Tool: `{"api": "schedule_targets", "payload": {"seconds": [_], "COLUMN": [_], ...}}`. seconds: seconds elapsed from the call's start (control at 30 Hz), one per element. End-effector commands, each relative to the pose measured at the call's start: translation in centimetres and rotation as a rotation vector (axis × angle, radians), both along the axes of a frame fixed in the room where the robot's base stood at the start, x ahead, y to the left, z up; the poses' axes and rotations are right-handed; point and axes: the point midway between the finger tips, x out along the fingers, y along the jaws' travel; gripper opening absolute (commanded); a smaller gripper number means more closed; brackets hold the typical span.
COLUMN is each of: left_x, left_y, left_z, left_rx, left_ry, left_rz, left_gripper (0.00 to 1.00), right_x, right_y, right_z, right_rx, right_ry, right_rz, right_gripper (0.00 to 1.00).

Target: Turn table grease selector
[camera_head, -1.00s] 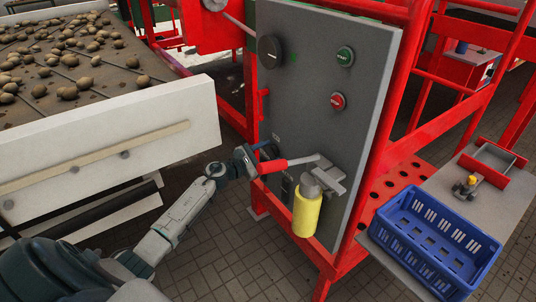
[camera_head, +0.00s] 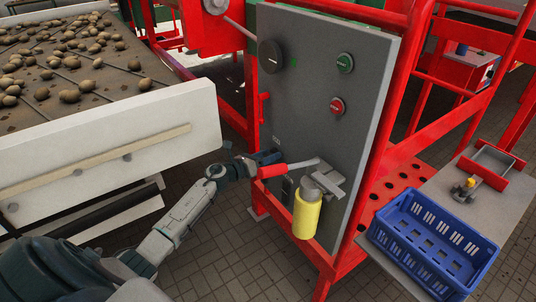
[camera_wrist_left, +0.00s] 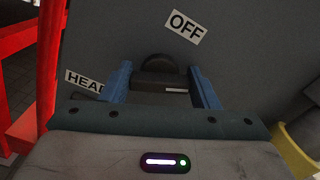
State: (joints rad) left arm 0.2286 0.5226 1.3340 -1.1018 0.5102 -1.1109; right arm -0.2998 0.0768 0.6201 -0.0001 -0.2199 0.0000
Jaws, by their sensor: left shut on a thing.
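The table grease selector shows in the left wrist view as a dark knob (camera_wrist_left: 158,78) on the grey panel, with a rounded top behind its bar. My left gripper (camera_wrist_left: 163,88) has a blue finger on each side of it and is shut on it. An OFF label (camera_wrist_left: 186,27) is above right of the knob, and a partly hidden label starting "HEA" (camera_wrist_left: 84,80) is at its left. In the head view my left gripper (camera_head: 268,157) is at the grey panel (camera_head: 305,110), and it hides the knob. My right gripper is out of view.
A red-handled lever (camera_head: 272,171) and yellow cylinder (camera_head: 307,214) stand out from the panel close to my left gripper. Above are a dark dial (camera_head: 270,56), green button (camera_head: 345,62) and red button (camera_head: 337,105). A blue crate (camera_head: 405,258) is at right, a potato conveyor (camera_head: 110,155) at left.

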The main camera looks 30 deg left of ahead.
Motion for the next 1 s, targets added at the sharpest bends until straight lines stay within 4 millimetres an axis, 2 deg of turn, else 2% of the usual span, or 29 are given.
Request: {"api": "schedule_targets", "payload": {"seconds": [1.0], "left_x": [0.0], "left_y": [0.2], "left_z": [-0.2], "left_rx": [-0.861], "left_ry": [0.358], "left_rz": [0.001], "left_gripper": [0.32], "right_x": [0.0], "right_y": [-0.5], "right_z": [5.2], "right_rx": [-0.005], "right_ry": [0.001], "right_rz": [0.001], "right_gripper": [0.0]}}
